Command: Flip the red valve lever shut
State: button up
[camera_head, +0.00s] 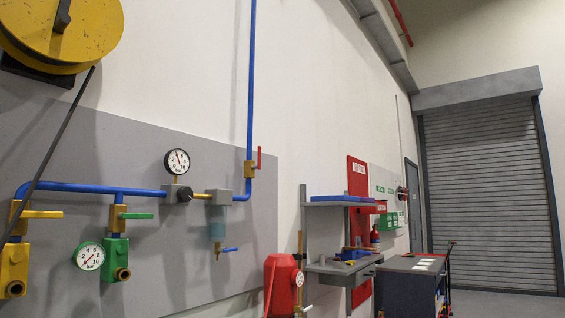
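The red valve lever (259,158) stands upright beside a brass valve body (250,169) on the vertical blue pipe (251,80), right of centre on the wall panel. The lever runs roughly in line with that pipe. My gripper is not in view, and nothing covers the lever.
A yellow lever (42,214) and a green lever (136,216) lie horizontal on the left. Gauges (177,161), a regulator and a yellow reel (62,30) are on the wall. A red tank (283,284), shelf (340,203) and cart (412,285) stand at right.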

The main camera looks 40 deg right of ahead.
aim_at(258, 166)
jog(key=i+l+z, duration=0.1)
jog(key=l, duration=0.3)
jog(key=i+l+z, duration=0.15)
jog(key=l, duration=0.25)
jog(key=i+l+z, duration=0.1)
jog(key=l, duration=0.3)
jog(key=i+l+z, duration=0.1)
jog(key=l, duration=0.25)
jog(key=i+l+z, duration=0.15)
jog(key=i+l, duration=0.15)
